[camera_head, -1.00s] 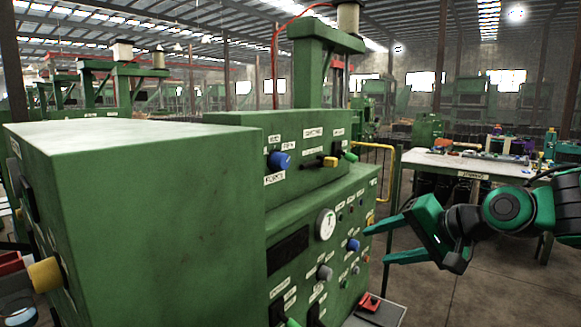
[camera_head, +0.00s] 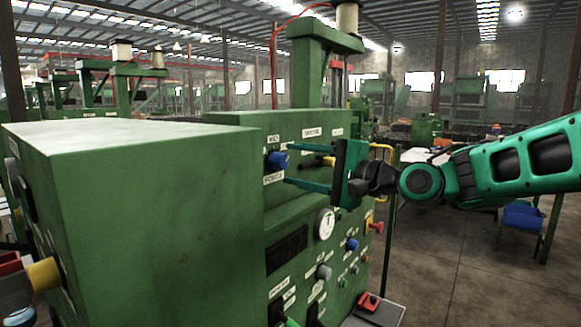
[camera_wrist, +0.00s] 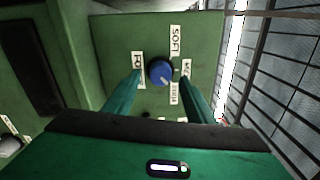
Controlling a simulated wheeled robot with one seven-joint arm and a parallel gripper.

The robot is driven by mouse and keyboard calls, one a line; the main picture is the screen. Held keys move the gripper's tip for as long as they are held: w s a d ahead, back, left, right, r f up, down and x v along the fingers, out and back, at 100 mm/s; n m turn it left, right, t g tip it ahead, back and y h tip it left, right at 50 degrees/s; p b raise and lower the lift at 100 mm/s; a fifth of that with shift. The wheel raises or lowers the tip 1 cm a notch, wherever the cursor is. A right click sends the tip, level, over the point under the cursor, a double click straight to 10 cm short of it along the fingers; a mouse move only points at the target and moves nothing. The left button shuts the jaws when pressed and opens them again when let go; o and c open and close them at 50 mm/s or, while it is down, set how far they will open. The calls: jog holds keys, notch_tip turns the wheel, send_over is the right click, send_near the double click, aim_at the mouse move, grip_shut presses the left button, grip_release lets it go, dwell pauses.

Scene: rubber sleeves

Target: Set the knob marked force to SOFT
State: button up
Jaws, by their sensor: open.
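A blue round knob (camera_head: 277,160) sits on the green upper panel; it also shows in the wrist view (camera_wrist: 159,72). In the wrist view a white SOFT label (camera_wrist: 175,40) lies above it. The label left of it (camera_wrist: 138,70), apparently FORCE, is partly covered by a finger. Two more labels stand right and lower right, too small or covered to read surely. A pale mark shows on the knob's lower right; its exact setting is unclear. My gripper (camera_head: 288,165) is open, its fingers pointing at the knob, one on each side. Contact cannot be told.
A gauge (camera_head: 325,223), a grey knob (camera_head: 324,272), another blue knob (camera_head: 352,244) and a red knob (camera_head: 376,227) are on the lower panel. A large green cabinet (camera_head: 140,210) stands at left.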

aim_at(280, 161)
jog(key=shift+x, duration=1.35)
